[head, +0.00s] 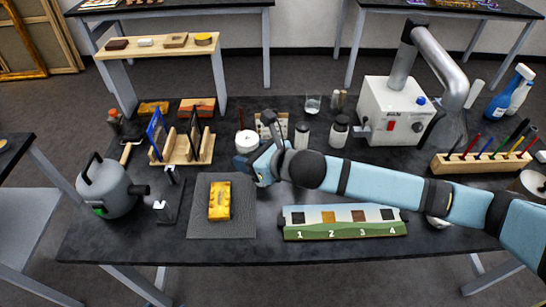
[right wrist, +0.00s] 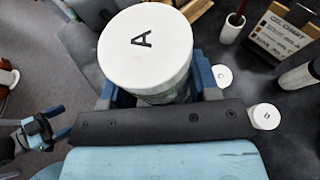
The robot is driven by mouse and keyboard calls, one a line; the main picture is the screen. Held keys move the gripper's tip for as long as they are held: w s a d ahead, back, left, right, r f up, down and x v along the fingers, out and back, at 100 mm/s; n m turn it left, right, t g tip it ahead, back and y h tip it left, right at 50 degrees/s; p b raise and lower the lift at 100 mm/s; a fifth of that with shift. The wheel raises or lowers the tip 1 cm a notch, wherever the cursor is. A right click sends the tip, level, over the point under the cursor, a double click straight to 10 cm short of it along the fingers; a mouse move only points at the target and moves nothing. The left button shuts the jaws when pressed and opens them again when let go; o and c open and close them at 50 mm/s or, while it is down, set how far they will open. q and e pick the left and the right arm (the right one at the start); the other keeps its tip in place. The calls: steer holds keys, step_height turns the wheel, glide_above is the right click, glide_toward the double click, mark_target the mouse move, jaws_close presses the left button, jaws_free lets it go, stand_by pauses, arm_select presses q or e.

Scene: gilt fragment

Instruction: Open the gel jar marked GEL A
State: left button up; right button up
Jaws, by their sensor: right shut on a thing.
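The GEL A jar shows in the right wrist view with its white lid (right wrist: 145,50) on top, marked with a black A. Part of its greyish body (right wrist: 168,97) shows below the lid. In the head view its white lid (head: 246,139) is just behind my right gripper (head: 257,163), which hides most of the body. My right gripper, also in the right wrist view (right wrist: 158,92), is shut on the jar, with blue fingers on either side below the lid. My left gripper (right wrist: 40,128) shows small at the left of the right wrist view, empty and seemingly open, off the table.
A yellow block (head: 219,200) lies on the grey mat (head: 205,230). A numbered swatch board (head: 343,222) lies in front of my right arm.

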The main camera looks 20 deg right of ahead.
steer(key=shift+w+a, duration=0.25)
steer(key=shift+a, duration=0.15)
steer(key=shift+a+n+g+y, duration=0.3)
steer(key=shift+n, duration=0.1)
jaws_close()
steer(key=shift+w+r, duration=0.15)
steer(key=w+d+r+m+t+h+b, duration=0.35)
steer(key=w+d+m+h, duration=0.25)
steer(key=d, duration=0.5)
steer(key=s+d+f+m+g+h+b, duration=0.1)
steer(key=d+f+m+h, duration=0.25)
steer(key=d, duration=0.55)
steer(key=s+d+f+m+h+b, duration=0.1)
steer(key=d+f+m+h+b, duration=0.15)
steer(key=d+h, duration=0.45)
steer(key=d+f, duration=0.1)
steer(key=f, duration=0.3)
steer(key=d+f+y, duration=0.1)
steer(key=f, duration=0.4)
steer(key=d+f+m+y, duration=0.1)
steer(key=f, duration=0.4)
steer(key=shift+s+f+b, duration=0.25)
steer(key=shift+s+b, duration=0.05)
steer(key=shift+b, duration=0.05)
steer(key=shift+f+b, duration=0.3)
steer(key=shift+f, duration=2.15)
steer(key=shift+f, duration=0.15)
